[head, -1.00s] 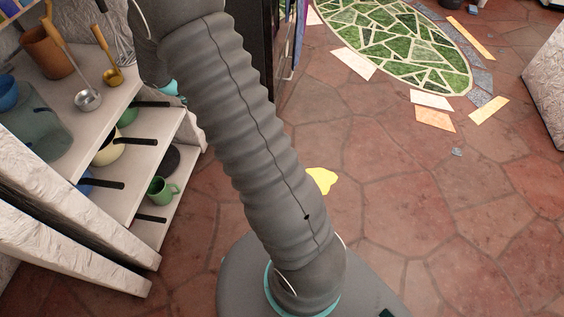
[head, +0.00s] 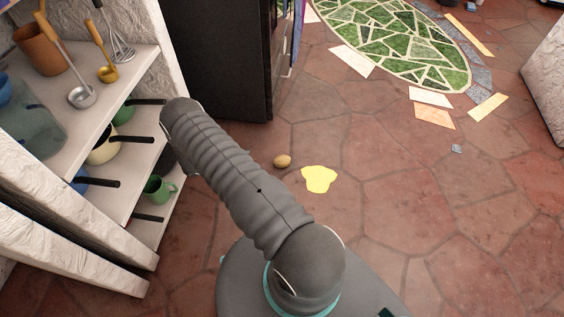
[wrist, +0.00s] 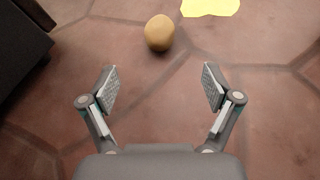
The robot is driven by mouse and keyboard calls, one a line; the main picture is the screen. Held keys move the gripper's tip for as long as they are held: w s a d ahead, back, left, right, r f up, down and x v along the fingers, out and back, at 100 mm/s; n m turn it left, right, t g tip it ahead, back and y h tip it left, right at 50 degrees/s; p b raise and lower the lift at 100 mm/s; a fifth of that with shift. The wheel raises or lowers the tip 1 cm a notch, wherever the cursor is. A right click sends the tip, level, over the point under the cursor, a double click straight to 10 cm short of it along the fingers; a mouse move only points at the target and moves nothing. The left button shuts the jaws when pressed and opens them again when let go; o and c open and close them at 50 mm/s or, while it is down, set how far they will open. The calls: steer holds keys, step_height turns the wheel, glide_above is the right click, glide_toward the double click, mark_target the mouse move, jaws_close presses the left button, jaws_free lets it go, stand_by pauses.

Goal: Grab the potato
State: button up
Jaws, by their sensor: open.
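The potato (head: 282,161) is small, rounded and yellow-brown, and lies on the red stone floor beside a yellow patch. In the wrist view the potato (wrist: 159,33) is at the top centre, beyond my fingertips and roughly in line with the gap between them. My gripper (wrist: 159,90) is open and empty, with its two fingers apart and only floor between them. The gripper is not visible in the head view, where my arm hides it.
A flat yellow patch (head: 319,179) lies right of the potato. A dark cabinet (head: 218,60) stands behind it. White shelves (head: 140,150) with pots, a green mug (head: 159,189) and ladles are at left. The floor to the right is mostly clear.

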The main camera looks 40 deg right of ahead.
mark_target(275, 162)
steer(key=shift+s+d+f, duration=0.1)
steer(key=shift+s+f, duration=0.05)
steer(key=shift+f, duration=0.3)
steer(key=shift+s+d+f, duration=0.1)
steer(key=shift+d+f, duration=0.1)
steer(key=shift+d, duration=0.15)
steer(key=x, duration=0.7)
steer(key=shift+d+f, duration=0.1)
steer(key=shift+d, duration=0.1)
steer(key=shift+w+x, duration=0.2)
steer(key=shift+x, duration=2.55)
steer(key=shift+f, duration=0.15)
steer(key=c, duration=1.3)
